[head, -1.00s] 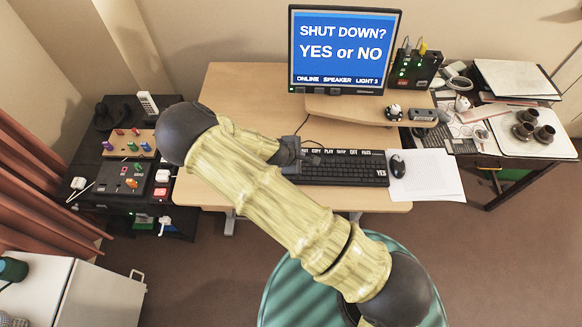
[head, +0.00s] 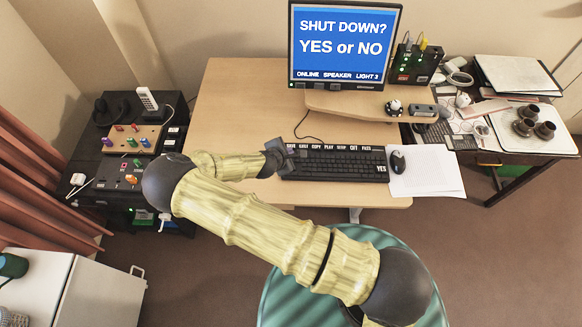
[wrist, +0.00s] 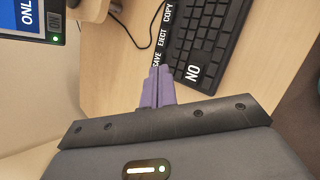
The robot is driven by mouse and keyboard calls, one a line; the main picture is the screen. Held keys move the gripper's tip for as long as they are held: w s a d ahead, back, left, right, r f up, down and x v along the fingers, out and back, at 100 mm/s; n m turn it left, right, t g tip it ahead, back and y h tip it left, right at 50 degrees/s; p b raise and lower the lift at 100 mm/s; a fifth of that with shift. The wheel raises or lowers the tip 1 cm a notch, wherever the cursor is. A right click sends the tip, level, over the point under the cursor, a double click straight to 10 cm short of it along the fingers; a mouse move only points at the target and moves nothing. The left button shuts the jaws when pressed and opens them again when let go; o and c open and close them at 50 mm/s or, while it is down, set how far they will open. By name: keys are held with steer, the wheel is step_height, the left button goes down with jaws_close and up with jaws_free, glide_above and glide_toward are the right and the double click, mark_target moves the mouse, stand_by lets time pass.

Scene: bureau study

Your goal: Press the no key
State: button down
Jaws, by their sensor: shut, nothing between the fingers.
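The black keyboard (head: 335,167) lies on the wooden desk. In the wrist view the NO key (wrist: 192,72), with white letters, is at the near corner of the keyboard (wrist: 208,38). My gripper (wrist: 160,70) is shut and empty, its purple fingers side by side. Its tips appear left of the NO key, beside the SAVE label; I cannot tell their height or whether they touch anything. In the head view my gripper (head: 284,158) is at the keyboard's left end and hides the NO key. The YES key (head: 381,168) shows at the right end. The monitor (head: 343,48) reads "SHUT DOWN? YES or NO".
A mouse (head: 397,161) and white papers (head: 428,172) lie right of the keyboard. A raised shelf (head: 350,106) stands behind it. A cable runs across the desk behind the keyboard. The desk's left part (head: 225,115) is clear. A green chair (head: 350,250) stands in front.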

steer(key=shift+f+b, duration=2.1)
steer(key=shift+f, duration=1.25)
steer(key=shift+f, duration=0.1)
steer(key=shift+f+b, duration=0.3)
steer(key=shift+b, duration=0.05)
steer(key=shift+f+b, duration=0.35)
steer(key=shift+f, duration=0.1)
steer(key=shift+r, duration=0.1)
steer(key=shift+r+p, duration=0.65)
steer(key=shift+r, duration=0.15)
steer(key=shift+r, duration=0.1)
steer(key=shift+r+p, duration=1.85)
steer(key=shift+r, duration=0.6)
